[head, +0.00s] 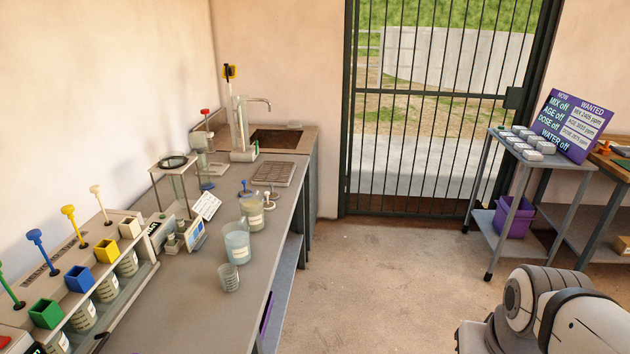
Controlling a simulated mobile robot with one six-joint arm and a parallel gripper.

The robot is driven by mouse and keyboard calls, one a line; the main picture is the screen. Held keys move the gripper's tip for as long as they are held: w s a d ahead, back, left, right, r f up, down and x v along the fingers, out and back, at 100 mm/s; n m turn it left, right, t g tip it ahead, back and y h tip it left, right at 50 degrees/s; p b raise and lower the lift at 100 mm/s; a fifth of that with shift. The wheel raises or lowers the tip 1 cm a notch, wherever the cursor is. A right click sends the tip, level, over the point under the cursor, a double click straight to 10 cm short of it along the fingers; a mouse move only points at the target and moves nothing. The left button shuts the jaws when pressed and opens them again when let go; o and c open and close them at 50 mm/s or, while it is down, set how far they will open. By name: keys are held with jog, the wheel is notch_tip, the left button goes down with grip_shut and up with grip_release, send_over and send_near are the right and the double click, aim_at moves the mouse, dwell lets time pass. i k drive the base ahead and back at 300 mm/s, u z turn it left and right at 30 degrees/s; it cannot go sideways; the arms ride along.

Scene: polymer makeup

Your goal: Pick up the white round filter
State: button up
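I cannot clearly pick out a white round filter in the head view. A small white round-based piece (268,201) stands on the grey bench (200,310) near its right edge, but it is too small to tell what it is. A dark round ring or dish (173,162) sits on top of a small stand at the back left of the bench. My gripper is not in view; only a white and grey part of my own arm shows at the lower right, well apart from the bench.
Beakers (236,243) stand along the bench's right edge. Coloured boxes with plungers (79,278) line the left. A tap (243,125) and sink (276,139) are at the back. The middle floor is clear.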

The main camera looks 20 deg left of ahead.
aim_at(269, 206)
jog(key=u, duration=0.45)
jog(key=i, duration=1.45)
jog(key=u, duration=0.5)
jog(key=k, duration=0.8)
jog(key=u, duration=0.15)
jog(key=i, duration=0.9)
jog(key=z, duration=0.05)
